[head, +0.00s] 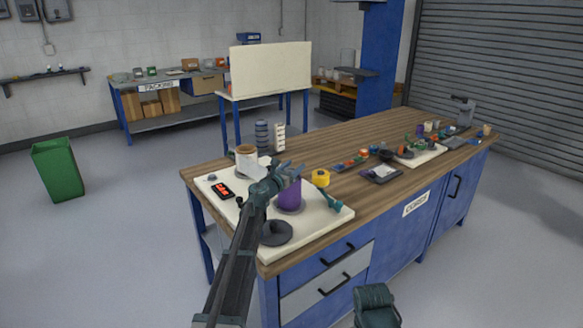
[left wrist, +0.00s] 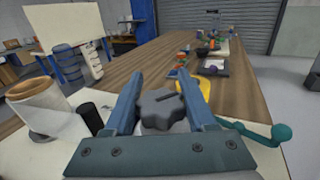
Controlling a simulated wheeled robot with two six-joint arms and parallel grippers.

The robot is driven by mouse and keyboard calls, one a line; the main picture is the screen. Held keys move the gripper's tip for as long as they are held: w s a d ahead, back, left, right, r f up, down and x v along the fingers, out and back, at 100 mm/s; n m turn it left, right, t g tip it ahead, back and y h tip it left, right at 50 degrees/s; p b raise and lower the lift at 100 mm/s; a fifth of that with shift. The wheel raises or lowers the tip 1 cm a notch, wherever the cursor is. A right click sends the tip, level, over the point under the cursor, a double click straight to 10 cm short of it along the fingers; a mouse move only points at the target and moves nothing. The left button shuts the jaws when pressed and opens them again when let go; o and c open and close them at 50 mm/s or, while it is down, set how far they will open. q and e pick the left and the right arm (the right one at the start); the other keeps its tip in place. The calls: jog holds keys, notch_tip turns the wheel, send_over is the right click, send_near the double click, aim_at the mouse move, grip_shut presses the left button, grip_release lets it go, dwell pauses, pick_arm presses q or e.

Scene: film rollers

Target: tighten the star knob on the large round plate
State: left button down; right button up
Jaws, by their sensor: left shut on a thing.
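My left gripper (head: 288,171) is over the purple roll (head: 290,194) on the white board (head: 327,219). In the left wrist view my left gripper (left wrist: 158,88) has its blue fingers on both sides of the grey star knob (left wrist: 162,112), shut on it. The knob has a lobed rim and a dark slot on top; in the head view the gripper hides it. A grey round plate (head: 290,209) shows under the purple roll. I cannot tell how tightly the knob sits. My right gripper's fingers are not in view.
A dark grey disc with a hub (head: 276,234), a teal crank (head: 331,200), a yellow roll (head: 320,178), a pale roll (head: 246,161) and a device with red digits (head: 222,190) crowd around. Small parts stand farther right on the wooden bench (head: 345,137).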

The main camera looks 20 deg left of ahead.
pick_arm(q)
jog(key=m+g+h, duration=0.1)
jog(key=h, duration=0.1)
jog(key=m+g+h, duration=0.1)
jog(key=m+h, duration=0.1)
jog(key=h, duration=0.1)
jog(key=d+m+g+h, duration=0.1)
jog(key=m+h, duration=0.1)
jog(key=shift+s+g, duration=0.15)
jog(key=shift+g, duration=0.25)
jog(key=shift+s+d+m+g+h, duration=0.15)
jog(key=shift+s+m+g+h, duration=0.05)
jog(key=shift+m+g+h, duration=0.55)
jog(key=shift+s+d+m+g+h, duration=0.1)
jog(key=shift+s+m+g+h, duration=0.05)
jog(key=shift+m+g+h, duration=0.6)
jog(key=shift+s+d+m+g+h, duration=0.2)
jog(key=shift+m+g+h, duration=0.4)
jog(key=shift+g, duration=0.2)
jog(key=shift+c, duration=1.1)
grip_release()
jog(key=shift+s, duration=0.1)
jog(key=v, duration=1.3)
jog(key=shift+a, duration=0.35)
jog(key=shift+s, duration=0.1)
